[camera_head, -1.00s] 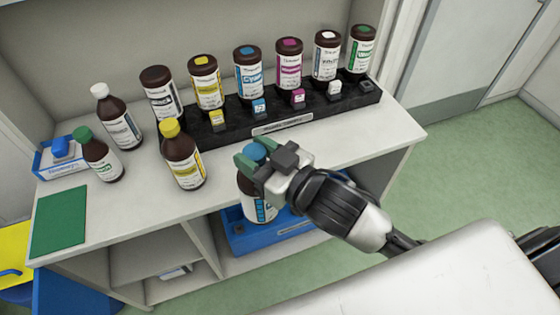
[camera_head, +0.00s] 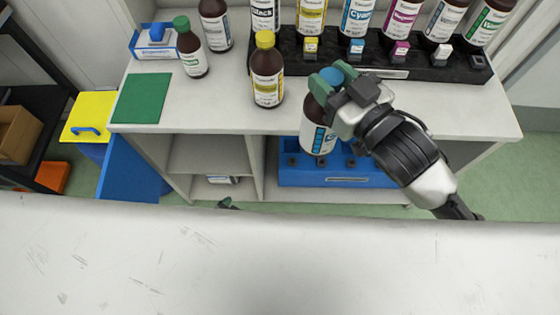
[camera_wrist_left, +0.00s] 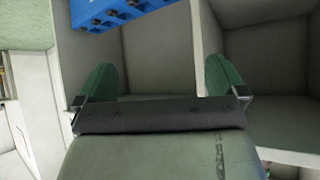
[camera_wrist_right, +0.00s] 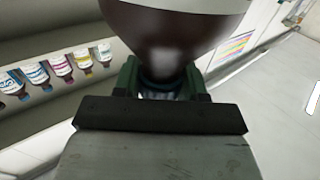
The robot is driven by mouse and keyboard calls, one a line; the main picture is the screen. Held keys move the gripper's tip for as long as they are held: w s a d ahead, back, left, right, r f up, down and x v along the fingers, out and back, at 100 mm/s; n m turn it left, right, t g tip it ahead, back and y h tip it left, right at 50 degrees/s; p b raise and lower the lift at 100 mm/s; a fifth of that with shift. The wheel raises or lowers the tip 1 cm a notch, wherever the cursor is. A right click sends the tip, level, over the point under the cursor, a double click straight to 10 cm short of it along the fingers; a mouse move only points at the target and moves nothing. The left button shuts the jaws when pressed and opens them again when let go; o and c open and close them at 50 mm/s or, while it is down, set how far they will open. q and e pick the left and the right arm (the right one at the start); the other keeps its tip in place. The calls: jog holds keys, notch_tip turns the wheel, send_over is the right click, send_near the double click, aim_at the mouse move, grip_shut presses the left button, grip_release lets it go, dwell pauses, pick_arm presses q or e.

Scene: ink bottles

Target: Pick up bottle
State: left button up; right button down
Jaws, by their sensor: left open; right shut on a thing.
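My right gripper (camera_head: 341,84) is shut on a brown bottle (camera_head: 318,136) with a blue cap and a blue-marked white label. The bottle hangs upright in front of the counter's front edge. In the right wrist view the dark bottle (camera_wrist_right: 170,28) sits between the right gripper's green fingertips (camera_wrist_right: 160,82). My left gripper (camera_head: 228,203) just shows above the pale surface in front. In the left wrist view it (camera_wrist_left: 158,80) is open and empty, facing the shelf compartments.
A yellow-capped bottle (camera_head: 267,85) and a green-capped bottle (camera_head: 193,55) stand on the counter (camera_head: 215,110). A black rack (camera_head: 430,68) holds several bottles at the back. A green mat (camera_head: 141,98) lies at left. A blue crate (camera_head: 340,176) sits on the lower shelf.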

aim_at(321, 128)
jog(key=shift+r, duration=0.1)
pick_arm(q)
jog(key=w+d+r+m+t+h, duration=0.1)
jog(key=d+r+t+h, duration=0.4)
jog(key=r, duration=1.1)
jog(key=d+r+m+h, duration=0.25)
jog(key=d+r, duration=0.35)
jog(key=r, duration=0.9)
jog(key=shift+n, duration=0.45)
jog(key=x, duration=1.2)
jog(key=shift+d+r, duration=0.2)
jog(key=c, duration=0.9)
jog(key=shift+c, duration=0.7)
pick_arm(e)
jog(key=c, duration=0.5)
grip_release()
jog(key=shift+c, duration=0.2)
